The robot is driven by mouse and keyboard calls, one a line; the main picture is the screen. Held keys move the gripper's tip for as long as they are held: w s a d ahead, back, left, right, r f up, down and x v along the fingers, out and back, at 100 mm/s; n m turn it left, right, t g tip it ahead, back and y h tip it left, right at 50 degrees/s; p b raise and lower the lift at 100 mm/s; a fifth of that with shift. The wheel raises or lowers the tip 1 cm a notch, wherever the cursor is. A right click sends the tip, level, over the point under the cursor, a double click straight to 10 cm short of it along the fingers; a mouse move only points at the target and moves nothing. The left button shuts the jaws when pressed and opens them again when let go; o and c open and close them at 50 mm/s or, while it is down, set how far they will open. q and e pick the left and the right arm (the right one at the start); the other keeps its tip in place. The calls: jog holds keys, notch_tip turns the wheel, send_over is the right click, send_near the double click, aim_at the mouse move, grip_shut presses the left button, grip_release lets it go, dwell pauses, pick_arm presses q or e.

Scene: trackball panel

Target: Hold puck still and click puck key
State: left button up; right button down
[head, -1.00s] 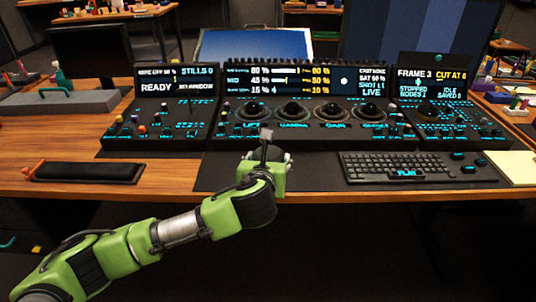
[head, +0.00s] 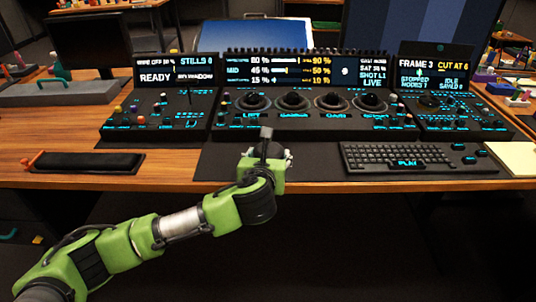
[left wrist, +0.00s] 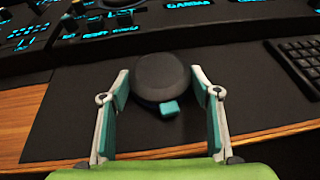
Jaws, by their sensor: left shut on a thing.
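The puck (left wrist: 163,77) is a dark round knob-like piece with a small teal key (left wrist: 169,108) on its near side. It rests on the dark mat in front of the console. My left gripper (left wrist: 159,82) has one finger on each side of the puck and is shut on it; the teal key faces my palm, uncovered. My right gripper is in neither view.
The console (head: 318,132) with several trackballs and lit displays stands just behind the mat. A keyboard (head: 405,157) lies to the right, with a yellow notepad (head: 512,157) beyond it. A black wrist rest (head: 88,162) lies at left. Bare wood (head: 60,140) shows at the left.

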pick_arm(q)
jog(key=shift+f, duration=0.15)
jog(key=o, duration=1)
